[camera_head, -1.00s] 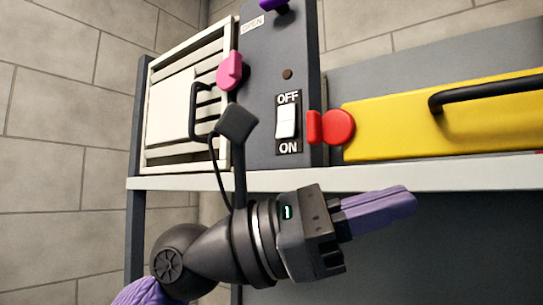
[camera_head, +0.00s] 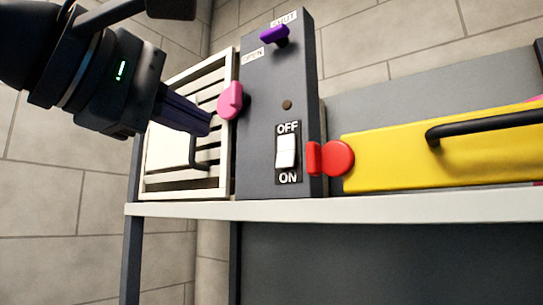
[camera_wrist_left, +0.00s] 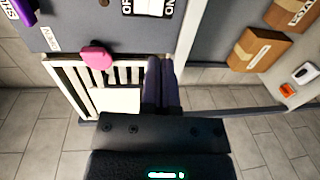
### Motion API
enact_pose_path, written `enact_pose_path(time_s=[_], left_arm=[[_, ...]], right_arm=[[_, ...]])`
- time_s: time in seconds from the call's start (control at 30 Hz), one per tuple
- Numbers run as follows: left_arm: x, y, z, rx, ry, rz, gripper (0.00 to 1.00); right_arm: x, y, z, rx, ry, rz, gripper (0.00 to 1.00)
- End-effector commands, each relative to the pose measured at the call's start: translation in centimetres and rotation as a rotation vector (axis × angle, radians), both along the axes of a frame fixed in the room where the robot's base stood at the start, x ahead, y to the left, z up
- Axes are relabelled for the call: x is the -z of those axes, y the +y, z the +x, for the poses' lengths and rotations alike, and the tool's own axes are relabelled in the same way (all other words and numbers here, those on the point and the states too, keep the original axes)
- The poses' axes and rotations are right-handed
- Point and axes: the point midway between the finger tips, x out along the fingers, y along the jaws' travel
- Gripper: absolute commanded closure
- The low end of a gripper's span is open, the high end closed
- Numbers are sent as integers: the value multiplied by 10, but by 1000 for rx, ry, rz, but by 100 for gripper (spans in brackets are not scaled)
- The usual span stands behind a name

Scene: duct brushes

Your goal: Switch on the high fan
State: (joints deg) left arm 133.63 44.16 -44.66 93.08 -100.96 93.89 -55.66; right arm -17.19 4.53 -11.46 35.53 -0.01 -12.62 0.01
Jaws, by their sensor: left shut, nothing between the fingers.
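The fan switch (camera_head: 286,152) is a white rocker on a dark grey upright panel, with OFF above it and ON below it. I cannot tell for sure which way the rocker is tipped. Its plate (camera_wrist_left: 150,6) shows at the top edge of the left wrist view, cut off. My left gripper (camera_head: 207,122) is shut and empty, with purple fingers, in front of the white slatted vent, left of the panel and apart from the switch. Its fingers (camera_wrist_left: 160,62) also show in the left wrist view. My right gripper is not in view.
A pink knob (camera_head: 230,101) sits at the panel's left edge, close to my left fingertips. A purple knob (camera_head: 275,34) is higher up. The vent (camera_head: 213,188) is left. A red knob (camera_head: 338,158) and yellow box (camera_head: 395,150) are right. The shelf edge (camera_head: 400,207) runs below.

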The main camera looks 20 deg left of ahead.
Motion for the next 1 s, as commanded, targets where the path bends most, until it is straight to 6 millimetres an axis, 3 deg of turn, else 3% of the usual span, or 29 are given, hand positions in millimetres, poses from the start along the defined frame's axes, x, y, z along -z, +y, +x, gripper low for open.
enact_pose_path(time_s=[0.5,0.7,1.0], left_arm=[[11,-37,99,3,4,1,100],[14,-43,117,2,1,0,100],[16,-44,119,3,0,0,100]], right_arm=[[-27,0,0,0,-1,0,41],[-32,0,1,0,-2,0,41],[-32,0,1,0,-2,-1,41]])
